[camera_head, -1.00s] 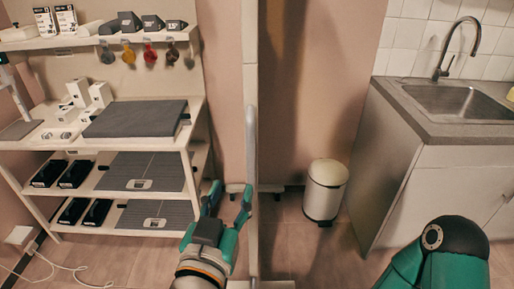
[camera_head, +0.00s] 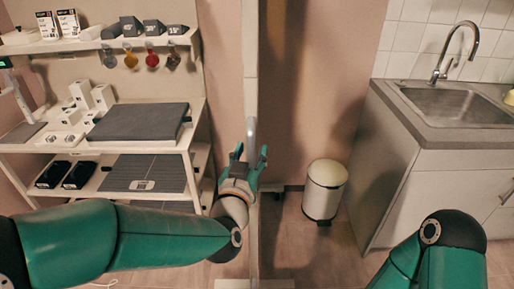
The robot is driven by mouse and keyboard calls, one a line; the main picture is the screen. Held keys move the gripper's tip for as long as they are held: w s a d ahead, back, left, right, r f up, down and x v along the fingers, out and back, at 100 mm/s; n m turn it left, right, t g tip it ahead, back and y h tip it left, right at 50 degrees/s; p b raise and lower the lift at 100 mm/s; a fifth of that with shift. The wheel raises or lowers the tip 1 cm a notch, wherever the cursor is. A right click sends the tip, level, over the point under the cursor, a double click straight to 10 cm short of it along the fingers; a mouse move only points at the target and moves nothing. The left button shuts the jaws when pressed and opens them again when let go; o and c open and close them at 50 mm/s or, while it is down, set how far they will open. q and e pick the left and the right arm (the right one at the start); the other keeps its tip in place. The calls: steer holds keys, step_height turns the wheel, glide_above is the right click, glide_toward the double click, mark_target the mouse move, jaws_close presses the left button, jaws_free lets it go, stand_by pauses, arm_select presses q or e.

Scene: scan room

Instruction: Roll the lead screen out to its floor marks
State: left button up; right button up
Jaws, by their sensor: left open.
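The lead screen (camera_head: 251,60) stands upright and shows edge-on as a thin pale panel in the middle of the view. A grey vertical handle (camera_head: 250,128) is on its near edge. My left gripper (camera_head: 251,153) is open, fingers pointing away from me, one to each side of the handle's lower part. I cannot tell whether they touch it. Part of the screen's foot shows low behind the gripper; my left arm crosses in front of the lower screen. I see no floor marks.
A shelf unit (camera_head: 150,147) with pads, boxes and a flat grey slab stands close on the left. A white pedal bin (camera_head: 324,190) stands right of the screen. A sink counter (camera_head: 425,133) is at the right. Some floor (camera_head: 300,235) is clear between the screen and the counter.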

arm_select(q)
steer(key=shift+w+d, duration=0.1)
steer(key=shift+w, duration=0.3)
jaws_close()
